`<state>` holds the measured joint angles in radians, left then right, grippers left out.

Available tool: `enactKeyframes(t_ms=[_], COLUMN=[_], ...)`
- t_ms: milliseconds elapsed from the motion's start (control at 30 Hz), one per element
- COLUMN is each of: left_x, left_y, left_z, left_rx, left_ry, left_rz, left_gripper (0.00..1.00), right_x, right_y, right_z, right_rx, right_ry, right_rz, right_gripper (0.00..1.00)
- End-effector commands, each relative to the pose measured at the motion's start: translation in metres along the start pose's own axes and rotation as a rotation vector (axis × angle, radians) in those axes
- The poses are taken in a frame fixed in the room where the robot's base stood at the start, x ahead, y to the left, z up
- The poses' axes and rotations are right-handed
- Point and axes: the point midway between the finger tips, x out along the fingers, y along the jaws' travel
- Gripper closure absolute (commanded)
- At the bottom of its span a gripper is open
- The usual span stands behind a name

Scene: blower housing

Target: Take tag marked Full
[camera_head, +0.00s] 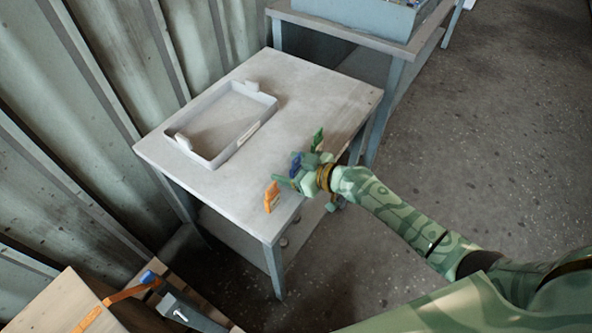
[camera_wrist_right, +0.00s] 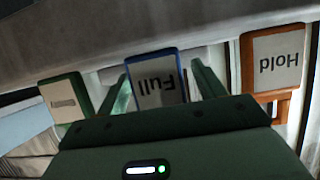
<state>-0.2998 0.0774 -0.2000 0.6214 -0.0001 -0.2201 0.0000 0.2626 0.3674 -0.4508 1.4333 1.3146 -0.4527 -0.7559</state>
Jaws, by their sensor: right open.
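The blue tag marked Full (camera_wrist_right: 157,84) stands between the two fingers of my right gripper (camera_wrist_right: 160,85) in the right wrist view, its text upside down. In the head view the blue tag (camera_head: 295,164) shows beside my right gripper (camera_head: 285,172), near the table's front edge. The right fingers are open on either side of the tag with a gap on the right. An orange tag marked Hold (camera_wrist_right: 276,60) is to the right. A green tag (camera_wrist_right: 64,98) is to the left, its marking unreadable. My left gripper is out of view.
The orange tag (camera_head: 271,196) and green tag (camera_head: 317,139) stand on either side of my right gripper in the head view. A pale tray (camera_head: 262,122) sits on the table (camera_head: 330,92). Another table (camera_head: 340,28) with a blue-grey container (camera_head: 385,18) stands behind. Wooden crates (camera_head: 60,305) are at lower left.

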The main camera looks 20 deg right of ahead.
Motion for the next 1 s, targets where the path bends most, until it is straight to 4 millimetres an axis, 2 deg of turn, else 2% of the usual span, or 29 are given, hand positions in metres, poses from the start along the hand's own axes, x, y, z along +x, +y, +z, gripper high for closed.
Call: enactKeyframes(t_ms=[133,300,667,767,900,1000], left_x=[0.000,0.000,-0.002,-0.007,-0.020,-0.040], left_y=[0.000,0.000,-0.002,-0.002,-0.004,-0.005], left_z=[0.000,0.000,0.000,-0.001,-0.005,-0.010], left_rx=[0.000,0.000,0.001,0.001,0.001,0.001], left_ry=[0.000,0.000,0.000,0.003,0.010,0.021], left_rz=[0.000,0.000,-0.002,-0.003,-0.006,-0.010], left_gripper=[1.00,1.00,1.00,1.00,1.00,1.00], right_x=[-0.001,-0.001,-0.002,-0.005,-0.015,-0.032], right_y=[0.000,0.000,0.000,0.000,0.001,-0.015], right_z=[0.000,0.000,-0.003,-0.011,-0.035,-0.053], right_rx=[0.000,0.000,0.000,-0.002,-0.005,-0.003], right_ry=[0.000,0.000,0.000,0.001,0.004,0.004], right_rz=[0.000,0.000,0.000,0.000,0.001,-0.001], right_gripper=[0.31,0.78,0.79,0.79,0.79,0.79])
